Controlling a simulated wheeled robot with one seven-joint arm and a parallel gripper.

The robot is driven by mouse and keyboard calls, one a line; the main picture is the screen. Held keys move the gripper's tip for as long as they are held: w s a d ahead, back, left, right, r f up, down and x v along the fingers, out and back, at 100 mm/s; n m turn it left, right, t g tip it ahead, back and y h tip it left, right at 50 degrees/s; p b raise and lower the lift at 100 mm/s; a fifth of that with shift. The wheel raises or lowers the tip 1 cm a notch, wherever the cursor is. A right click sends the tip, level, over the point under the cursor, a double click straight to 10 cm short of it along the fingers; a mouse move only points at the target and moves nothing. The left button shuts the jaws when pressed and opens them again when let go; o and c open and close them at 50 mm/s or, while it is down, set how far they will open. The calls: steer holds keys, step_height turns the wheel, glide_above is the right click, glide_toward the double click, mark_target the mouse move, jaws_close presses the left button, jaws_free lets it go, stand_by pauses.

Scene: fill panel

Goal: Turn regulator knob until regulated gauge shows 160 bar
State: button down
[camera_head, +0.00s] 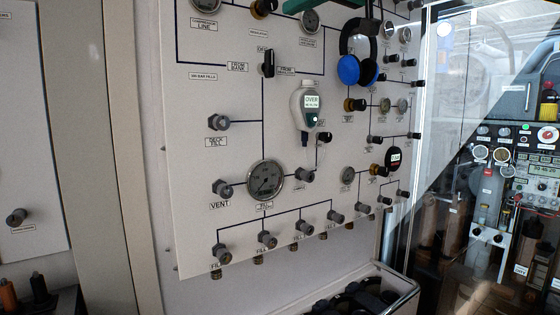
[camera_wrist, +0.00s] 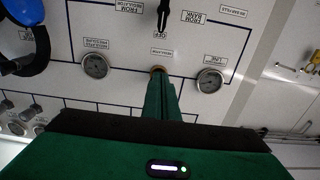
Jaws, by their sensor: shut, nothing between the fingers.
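The regulator knob (camera_head: 262,7) is a dark and brass knob at the top edge of the panel in the head view. Its brass part (camera_wrist: 158,69) just shows beyond my fingertips in the wrist view. My green gripper (camera_wrist: 160,82) has its fingers together, pointing at the knob and hiding most of it; I cannot tell whether they touch it. The fingers (camera_head: 286,7) also show right of the knob in the head view. The regulated pressure gauge (camera_head: 310,20) is partly cut off there; it also shows in the wrist view (camera_wrist: 95,66). Its reading is too small to tell.
The line gauge (camera_wrist: 210,81) is on the knob's other side. A black selector lever (camera_head: 268,64) sits below the knob. Blue headphones (camera_head: 358,60) and a white-green meter (camera_head: 305,106) hang on the panel. Several valves and a large gauge (camera_head: 265,180) are lower down.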

steer(key=x, duration=0.7)
stand_by(0.3)
steer(key=shift+d+r, duration=0.1)
steer(key=shift+r, duration=0.15)
stand_by(0.8)
steer(key=shift+s+a+r, duration=0.1)
steer(key=shift+s+a, duration=0.1)
steer(key=shift+a, duration=0.05)
stand_by(0.5)
steer(key=shift+f, duration=0.2)
steer(key=shift+f+v, duration=0.2)
steer(key=shift+v, duration=1.25)
steer(key=shift+f+v, duration=0.15)
steer(key=shift+v, duration=1.35)
steer(key=shift+d, duration=0.1)
